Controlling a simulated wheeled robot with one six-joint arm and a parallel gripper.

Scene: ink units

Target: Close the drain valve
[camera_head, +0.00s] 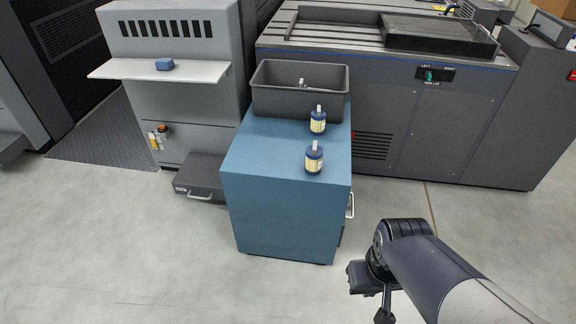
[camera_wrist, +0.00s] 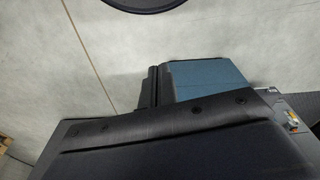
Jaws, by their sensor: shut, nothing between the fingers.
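A small fitting (camera_head: 158,137) with orange and pale yellow parts sits low on the front of the grey cabinet at left. It may hold the drain valve, but it is too small to tell a handle or its position. A similar orange and yellow fitting (camera_wrist: 291,118) shows at the right edge of the wrist view. My gripper (camera_head: 385,314) is at the lower middle right of the head view, pointing down over the floor. It is shut and empty, far from the fitting and apart from everything.
A blue cabinet (camera_head: 285,205) stands between my gripper and the grey cabinet (camera_head: 190,100). On it are a grey bin (camera_head: 300,105) and two bottles (camera_head: 314,160) (camera_head: 318,121). A dark low drawer (camera_head: 200,178) juts out beside it. The front floor is clear.

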